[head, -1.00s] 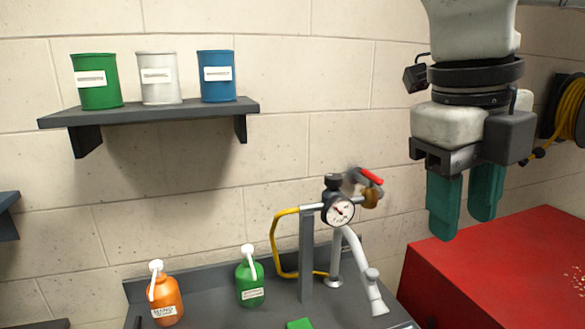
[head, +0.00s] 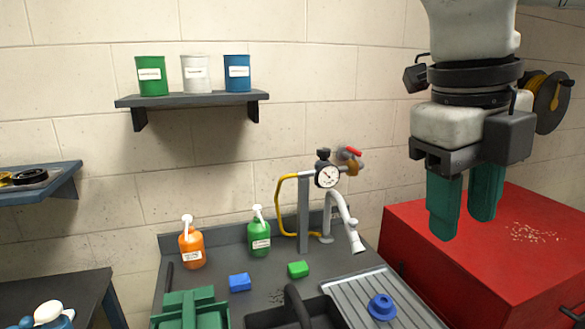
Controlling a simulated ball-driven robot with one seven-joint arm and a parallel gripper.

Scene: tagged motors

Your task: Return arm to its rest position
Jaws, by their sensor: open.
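My gripper (head: 464,210) hangs at the upper right of the head view, fingers pointing down. Its two green fingers are apart, with nothing between them. It appears in front of the wall and the red cabinet (head: 440,237), clear of any surface as far as I can tell. The arm above it runs out of the top of the picture.
A dark sink counter (head: 215,262) holds an orange bottle (head: 192,250), a green bottle (head: 259,238), a gauge stand (head: 303,215), a blue block (head: 240,282), a green block (head: 298,269) and a blue knob-like part (head: 382,307). A wall shelf (head: 190,98) holds three cans.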

